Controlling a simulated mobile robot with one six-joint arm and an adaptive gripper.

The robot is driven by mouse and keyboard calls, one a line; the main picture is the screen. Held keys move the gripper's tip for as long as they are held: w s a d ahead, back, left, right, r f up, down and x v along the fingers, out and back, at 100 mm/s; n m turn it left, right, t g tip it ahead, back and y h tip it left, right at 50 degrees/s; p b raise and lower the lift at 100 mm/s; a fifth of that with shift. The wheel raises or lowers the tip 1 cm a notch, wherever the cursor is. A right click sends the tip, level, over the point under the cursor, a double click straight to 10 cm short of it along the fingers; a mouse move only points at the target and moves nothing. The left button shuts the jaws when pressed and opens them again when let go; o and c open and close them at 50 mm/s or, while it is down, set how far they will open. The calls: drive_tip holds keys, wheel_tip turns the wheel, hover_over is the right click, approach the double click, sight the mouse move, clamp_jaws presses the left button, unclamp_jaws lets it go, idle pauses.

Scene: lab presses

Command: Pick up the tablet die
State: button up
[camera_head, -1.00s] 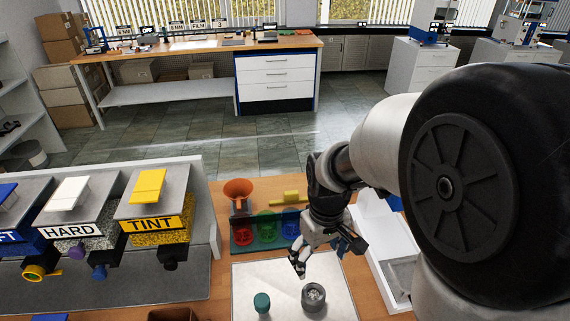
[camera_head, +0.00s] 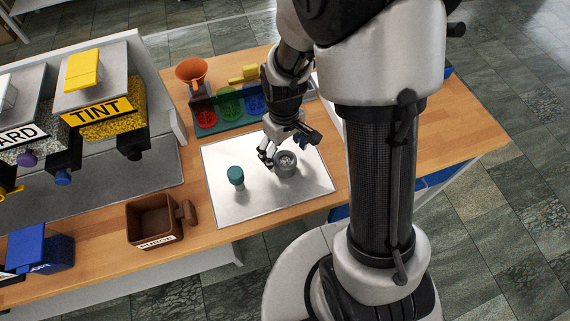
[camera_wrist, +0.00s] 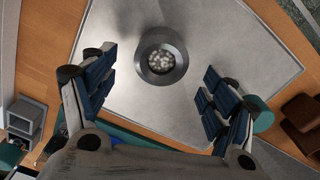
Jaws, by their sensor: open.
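The tablet die (camera_head: 286,173) is a grey metal cylinder standing upright on the pale metal sheet (camera_head: 232,207). In the wrist view the die (camera_wrist: 180,64) lies straight ahead of the jaws, with pale granules in its round hollow. My gripper (camera_head: 285,148) is open and empty, close to the die on its far side. In the wrist view my gripper (camera_wrist: 160,92) has its dark-blue finger pads spread wide, with the die beyond and between them. I see no contact. A teal-topped piece (camera_head: 236,175) stands left of the die, partly behind a finger in the wrist view.
A brown box with a handle (camera_head: 141,236) stands at the front left. Red, green and blue cups sit in a dark-green rack (camera_head: 203,115) behind the sheet, near an orange funnel (camera_head: 191,73). The yellow TINT dispenser (camera_head: 98,112) stands left. The sheet's front is clear.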

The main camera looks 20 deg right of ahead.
sight(285, 161)
drive_tip(key=f, duration=0.1)
drive_tip(key=f+b, duration=0.2)
drive_tip(key=f, duration=0.1)
drive_tip(key=shift+s+f, duration=0.1)
drive_tip(key=shift+s, duration=0.2)
drive_tip(key=shift+w+f, duration=0.1)
drive_tip(key=shift+f, duration=0.2)
drive_tip(key=shift+r, duration=0.1)
drive_tip(key=shift+c, duration=0.3)
drive_tip(key=c, duration=1.5)
